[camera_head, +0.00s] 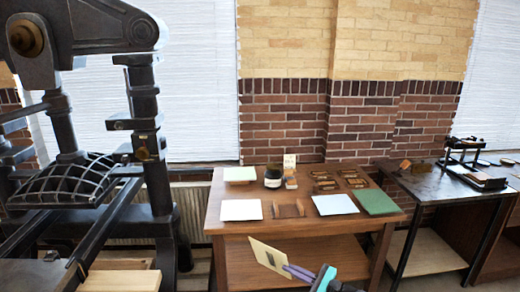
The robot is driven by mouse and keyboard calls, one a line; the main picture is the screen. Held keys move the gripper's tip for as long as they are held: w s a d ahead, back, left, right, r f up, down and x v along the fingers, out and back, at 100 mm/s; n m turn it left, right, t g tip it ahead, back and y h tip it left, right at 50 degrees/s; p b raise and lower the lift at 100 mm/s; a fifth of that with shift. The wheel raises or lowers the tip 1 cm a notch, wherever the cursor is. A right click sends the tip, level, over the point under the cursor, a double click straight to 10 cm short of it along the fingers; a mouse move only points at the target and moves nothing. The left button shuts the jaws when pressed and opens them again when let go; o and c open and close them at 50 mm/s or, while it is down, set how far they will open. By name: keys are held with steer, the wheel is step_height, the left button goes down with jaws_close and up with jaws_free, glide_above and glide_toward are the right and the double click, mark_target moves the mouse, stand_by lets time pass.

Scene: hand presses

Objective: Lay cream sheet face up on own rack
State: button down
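A cream sheet (268,256) is in the lower middle of the head view, tilted in the air in front of the wooden table. A small dark mark shows on the face toward me. My gripper (290,269), with purple fingers, is at the sheet's right edge and appears shut on it. On the table, a small brown wooden holder (289,209) stands at the front between two pale flat sheets or pads, the left one (241,210) and the right one (335,204). I cannot tell which thing is the cream sheet's own rack.
The wooden table (228,231) also bears a green mat (377,201), a dark jar (273,177), a pale green stack (240,174) and several small brown blocks (325,182). A large hand press (150,140) stands left. A dark table (430,182) with a small press stands right.

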steer(key=shift+m+p, duration=1.9)
steer(key=shift+p, duration=0.05)
steer(key=shift+r+m+p, duration=0.1)
steer(key=shift+m+p, duration=2.4)
steer(key=shift+p, duration=0.3)
steer(key=shift+m, duration=2)
steer(key=shift+m, duration=4.5)
